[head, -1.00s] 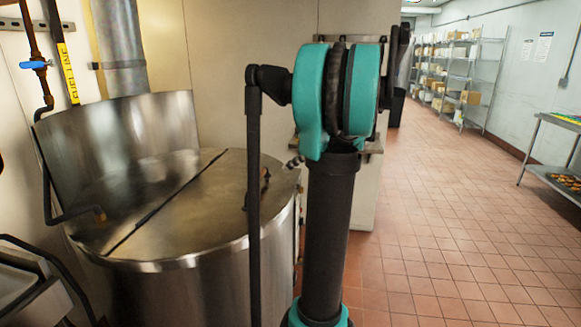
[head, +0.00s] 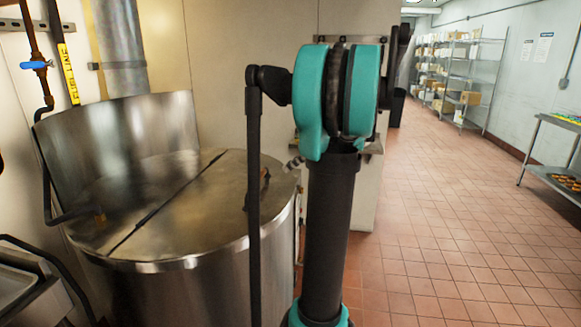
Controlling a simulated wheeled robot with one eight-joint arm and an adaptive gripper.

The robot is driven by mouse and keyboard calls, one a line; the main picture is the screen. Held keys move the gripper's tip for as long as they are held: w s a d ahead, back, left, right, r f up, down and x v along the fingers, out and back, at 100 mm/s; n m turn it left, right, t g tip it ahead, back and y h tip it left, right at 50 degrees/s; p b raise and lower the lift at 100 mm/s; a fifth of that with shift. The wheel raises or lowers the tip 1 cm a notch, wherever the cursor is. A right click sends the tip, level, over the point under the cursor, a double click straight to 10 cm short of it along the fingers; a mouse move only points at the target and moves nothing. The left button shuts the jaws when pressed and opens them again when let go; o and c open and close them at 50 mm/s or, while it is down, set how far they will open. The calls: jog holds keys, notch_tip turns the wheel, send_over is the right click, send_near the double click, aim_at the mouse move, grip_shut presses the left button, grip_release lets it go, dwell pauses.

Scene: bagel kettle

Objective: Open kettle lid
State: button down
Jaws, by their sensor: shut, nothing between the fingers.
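The kettle (head: 190,290) is a large round steel vessel at the left of the head view. Its flat lid (head: 205,205) lies closed on top, with a dark seam (head: 165,202) running diagonally across it. A small dark handle (head: 265,174) shows near the lid's right edge, partly hidden behind my thin black arm link. My teal and black arm stands in front of the kettle's right side. My gripper cannot be made out in this view.
A curved steel guard (head: 120,140) rises behind the kettle, and pipes with a blue valve (head: 35,65) run up the left wall. A steel table (head: 555,165) and wire shelves (head: 480,70) stand at the right. The tiled floor (head: 450,240) between is clear.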

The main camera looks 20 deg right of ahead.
dwell(0.3)
notch_tip(320, 180, down, 4)
jog(key=shift+r, duration=0.1)
jog(key=s+d+r, duration=0.3)
jog(key=s+d, duration=0.2)
jog(key=d, duration=0.3)
jog(key=t+y, duration=0.2)
jog(key=y, duration=0.1)
send_near(266, 196)
notch_tip(266, 196, up, 3)
jog(key=x, duration=1)
jog(key=shift+a, duration=0.1)
jog(key=shift+r, duration=0.1)
